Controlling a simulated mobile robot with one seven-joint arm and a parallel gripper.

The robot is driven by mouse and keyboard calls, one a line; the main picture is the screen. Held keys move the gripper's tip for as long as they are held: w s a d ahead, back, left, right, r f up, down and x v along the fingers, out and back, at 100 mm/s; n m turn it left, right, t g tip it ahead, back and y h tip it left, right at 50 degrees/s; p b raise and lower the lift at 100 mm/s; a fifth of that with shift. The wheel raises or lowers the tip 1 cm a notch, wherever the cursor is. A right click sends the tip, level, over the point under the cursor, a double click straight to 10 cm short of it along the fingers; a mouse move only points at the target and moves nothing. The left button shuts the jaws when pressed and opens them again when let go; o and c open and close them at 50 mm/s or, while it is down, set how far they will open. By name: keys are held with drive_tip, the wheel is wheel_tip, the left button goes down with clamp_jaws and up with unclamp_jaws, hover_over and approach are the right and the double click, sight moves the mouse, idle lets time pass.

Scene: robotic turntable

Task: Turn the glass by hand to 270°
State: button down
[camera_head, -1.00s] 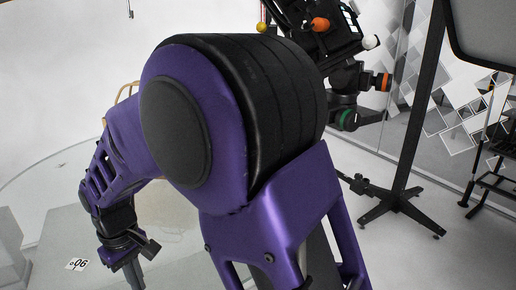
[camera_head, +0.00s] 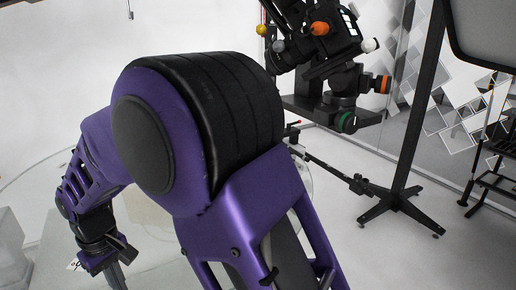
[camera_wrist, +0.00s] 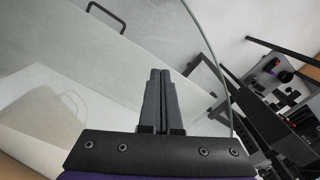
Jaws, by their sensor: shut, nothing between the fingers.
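The round glass plate (camera_head: 38,188) lies at the left in the head view, pale and see-through, partly hidden by my purple arm. Its curved edge also shows in the wrist view (camera_wrist: 209,48). My gripper (camera_head: 119,278) points down over the glass at the lower left of the head view. In the wrist view my gripper's fingers (camera_wrist: 158,74) are shut together with nothing between them, just inside the curved edge. I cannot tell whether the fingertips touch the glass. A small white angle label (camera_head: 73,264) is mostly hidden beside my gripper.
Grey-white blocks (camera_head: 10,245) are at the far left. A dark handle (camera_wrist: 104,14) and a beige bag-like object (camera_wrist: 45,112) show in the wrist view. Floor at the lower right is clear.

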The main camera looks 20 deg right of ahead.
sight(80, 288)
drive_tip(key=shift+a+f, duration=0.1)
drive_tip(key=shift+a, duration=0.5)
drive_tip(key=shift+a, duration=0.1)
drive_tip(key=shift+w+a+f+p, duration=0.15)
drive_tip(key=shift+a+p, duration=0.5)
drive_tip(key=shift+a, duration=1)
drive_tip(key=shift+w+a+p, duration=0.2)
drive_tip(key=shift+a+p, duration=0.05)
drive_tip(key=shift+a, duration=0.55)
drive_tip(key=shift+w+a+p, duration=0.2)
drive_tip(key=shift+a+p, duration=0.05)
drive_tip(key=shift+a, duration=0.65)
drive_tip(key=shift+w+a, duration=0.1)
drive_tip(key=shift+w+a+r, duration=0.15)
drive_tip(key=shift+w+a, duration=0.1)
drive_tip(key=shift+a, duration=0.6)
drive_tip(key=shift+w+a+r, duration=0.15)
drive_tip(key=shift+w+a, duration=0.1)
drive_tip(key=shift+a, duration=0.55)
drive_tip(key=shift+w+a+f, duration=0.1)
drive_tip(key=shift+w+a, duration=0.25)
drive_tip(key=shift+a, duration=0.55)
drive_tip(key=shift+w+a+f, duration=0.1)
drive_tip(key=shift+w+a, duration=0.2)
drive_tip(key=shift+a, duration=0.55)
drive_tip(key=shift+a, duration=0.1)
